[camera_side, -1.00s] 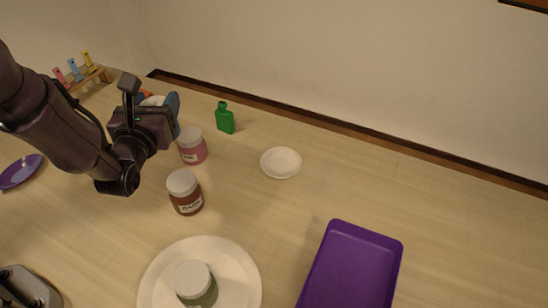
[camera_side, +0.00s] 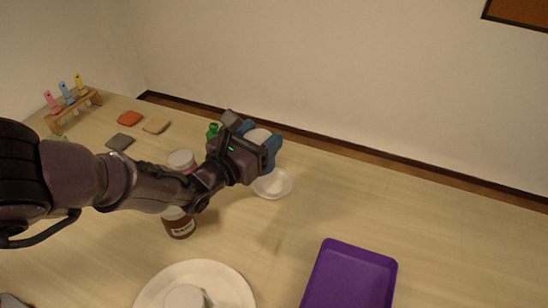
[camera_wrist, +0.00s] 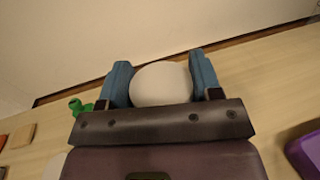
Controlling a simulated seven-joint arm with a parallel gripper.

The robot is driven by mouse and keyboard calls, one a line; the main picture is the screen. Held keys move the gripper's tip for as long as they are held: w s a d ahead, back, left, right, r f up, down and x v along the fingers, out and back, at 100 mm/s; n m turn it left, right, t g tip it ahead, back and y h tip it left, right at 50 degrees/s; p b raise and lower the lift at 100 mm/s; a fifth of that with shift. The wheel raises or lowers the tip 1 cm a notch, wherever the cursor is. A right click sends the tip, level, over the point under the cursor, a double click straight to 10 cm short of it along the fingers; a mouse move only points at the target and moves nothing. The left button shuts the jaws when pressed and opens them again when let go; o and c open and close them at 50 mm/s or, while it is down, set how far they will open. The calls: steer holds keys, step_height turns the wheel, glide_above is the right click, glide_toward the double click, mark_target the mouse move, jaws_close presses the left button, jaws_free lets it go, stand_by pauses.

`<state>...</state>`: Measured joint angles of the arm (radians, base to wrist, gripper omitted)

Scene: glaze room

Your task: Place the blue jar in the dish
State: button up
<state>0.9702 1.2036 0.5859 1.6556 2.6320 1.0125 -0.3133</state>
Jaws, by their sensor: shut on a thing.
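My gripper (camera_side: 262,146) is shut on a jar with a white lid (camera_side: 257,136), and its blue fingers stand on either side of the lid. In the wrist view the white lid (camera_wrist: 161,84) sits between the two fingers. The jar's body is hidden, so I cannot see its colour. The small white dish (camera_side: 272,187) lies on the table, and in the side view my gripper overlaps its far edge. The held jar appears above the table, near the dish; its exact height over it I cannot tell.
A pink jar (camera_side: 181,158) and a brown jar (camera_side: 180,227), both white-lidded, stand partly behind my arm. A purple tray (camera_side: 350,277) lies at front right.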

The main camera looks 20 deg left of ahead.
steer(key=shift+w+d+f, duration=0.25)
steer(key=shift+w+f, duration=0.3)
steer(key=shift+f, duration=0.7)
steer(key=shift+w+d+f, duration=0.25)
steer(key=shift+w+f, duration=0.35)
steer(key=shift+f, duration=0.7)
steer(key=shift+w+d+f, duration=0.25)
steer(key=shift+w+f, duration=0.3)
steer(key=shift+f, duration=0.7)
steer(key=shift+f, duration=0.3)
steer(key=shift+f, duration=0.15)
steer(key=o, duration=1.1)
steer(key=shift+s+r, duration=0.15)
steer(key=shift+r, duration=0.35)
steer(key=v, duration=1.1)
steer(key=shift+s+a, duration=0.2)
steer(key=shift+s, duration=0.2)
